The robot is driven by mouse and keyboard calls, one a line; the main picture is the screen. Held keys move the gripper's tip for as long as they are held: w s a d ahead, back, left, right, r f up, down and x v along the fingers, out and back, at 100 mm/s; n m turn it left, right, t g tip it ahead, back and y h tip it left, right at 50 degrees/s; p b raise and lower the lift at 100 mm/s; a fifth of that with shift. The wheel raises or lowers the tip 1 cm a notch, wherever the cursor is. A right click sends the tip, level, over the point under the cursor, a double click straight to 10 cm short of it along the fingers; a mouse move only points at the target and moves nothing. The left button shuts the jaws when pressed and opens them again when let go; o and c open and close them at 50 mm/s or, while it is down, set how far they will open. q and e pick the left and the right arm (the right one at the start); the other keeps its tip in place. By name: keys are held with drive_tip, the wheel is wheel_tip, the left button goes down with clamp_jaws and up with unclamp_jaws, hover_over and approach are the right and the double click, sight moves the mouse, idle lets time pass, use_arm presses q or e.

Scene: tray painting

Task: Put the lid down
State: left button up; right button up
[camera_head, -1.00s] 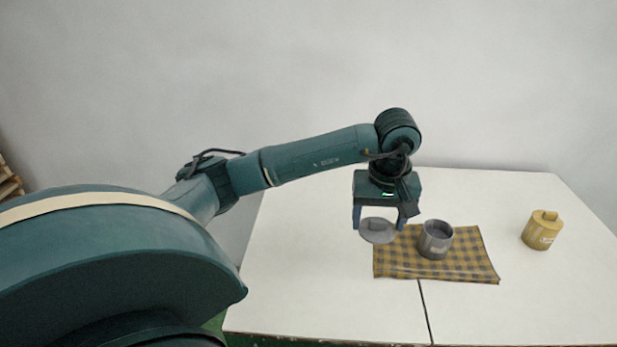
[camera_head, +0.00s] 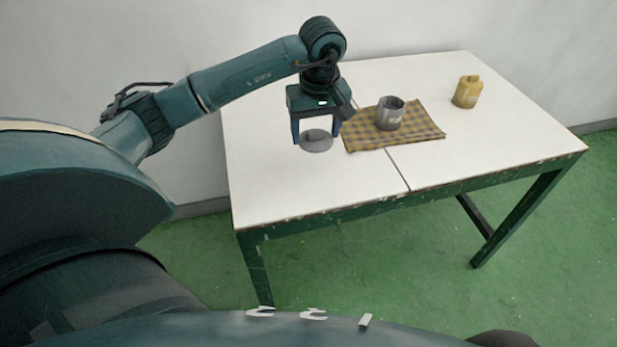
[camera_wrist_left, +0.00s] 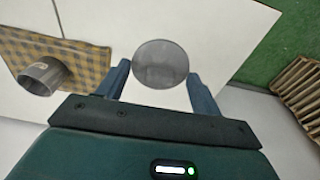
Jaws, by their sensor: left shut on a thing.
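The lid (camera_head: 317,145) is a flat grey disc with a small knob, in the head view left of the checked cloth. It also shows as a dark disc (camera_wrist_left: 160,62) in the left wrist view. My left gripper (camera_head: 316,137) points down and is shut on the lid, with its two fingers either side of it. The lid is low over the white table; I cannot tell whether it touches. The grey pot (camera_head: 390,116) stands upright and open on the cloth, right of the gripper. My right gripper is not in view.
The yellow-and-brown checked cloth (camera_head: 425,136) lies on the white table (camera_head: 290,185). A yellow canister (camera_head: 467,93) stands at the right. A slatted wooden thing (camera_wrist_left: 300,88) shows off the table.

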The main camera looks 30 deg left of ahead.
sight(314, 175)
use_arm(q)
wheel_tip(314, 175, down, 10)
idle(0.5)
drive_tip(key=shift+f, duration=0.2)
drive_tip(key=o, duration=1)
drive_tip(key=shift+r, duration=0.1)
